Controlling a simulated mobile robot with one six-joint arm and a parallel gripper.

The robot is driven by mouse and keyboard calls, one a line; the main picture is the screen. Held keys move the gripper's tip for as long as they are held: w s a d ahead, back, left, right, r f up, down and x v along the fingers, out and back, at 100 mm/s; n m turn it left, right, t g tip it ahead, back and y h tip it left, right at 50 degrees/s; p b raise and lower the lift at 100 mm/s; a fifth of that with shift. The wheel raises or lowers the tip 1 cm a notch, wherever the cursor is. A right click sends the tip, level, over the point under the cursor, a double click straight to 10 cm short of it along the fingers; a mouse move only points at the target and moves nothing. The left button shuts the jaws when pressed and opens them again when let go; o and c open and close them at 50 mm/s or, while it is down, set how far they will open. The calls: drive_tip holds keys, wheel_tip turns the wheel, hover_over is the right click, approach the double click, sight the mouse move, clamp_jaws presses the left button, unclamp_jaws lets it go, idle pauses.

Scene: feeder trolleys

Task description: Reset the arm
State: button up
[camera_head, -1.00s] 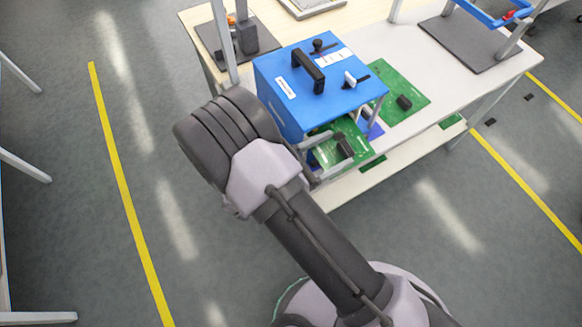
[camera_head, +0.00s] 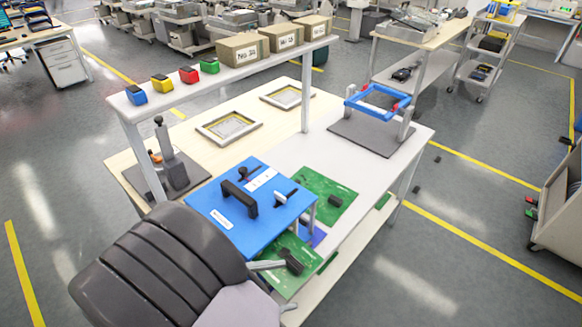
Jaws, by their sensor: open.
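My arm fills the lower left, its dark rounded joint in front of the bench. Only part of my gripper (camera_head: 280,281) shows past it, as a light grey finger by the near edge of a green circuit board (camera_head: 300,268); the jaws are open. This board sticks out from under a blue box-like fixture (camera_head: 222,202) with a black handle. I cannot tell whether the finger touches the board, and the rest of the gripper is hidden by my arm.
Another green board (camera_head: 318,187) lies behind the fixture. A blue frame (camera_head: 378,103) stands on a dark mat. A shelf (camera_head: 270,60) on posts carries boxes and coloured blocks. A grey post tool (camera_head: 172,165) stands left. Open floor (camera_head: 440,265) lies right.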

drive_tip(key=s+d+r+m+y+b, duration=0.1)
drive_tip(key=s+d+r+m+y, duration=0.2)
drive_tip(key=d+r+m+y, duration=0.4)
drive_tip(key=s+d+r+m+y+b, duration=0.1)
drive_tip(key=s+d+r+m+y, duration=0.2)
drive_tip(key=m, duration=1.4)
drive_tip(key=d+r+y, duration=0.4)
drive_tip(key=d+r, duration=0.1)
drive_tip(key=shift+d+r+m+y, duration=0.2)
drive_tip(key=shift+d+m+y, duration=0.1)
drive_tip(key=shift+d, duration=0.05)
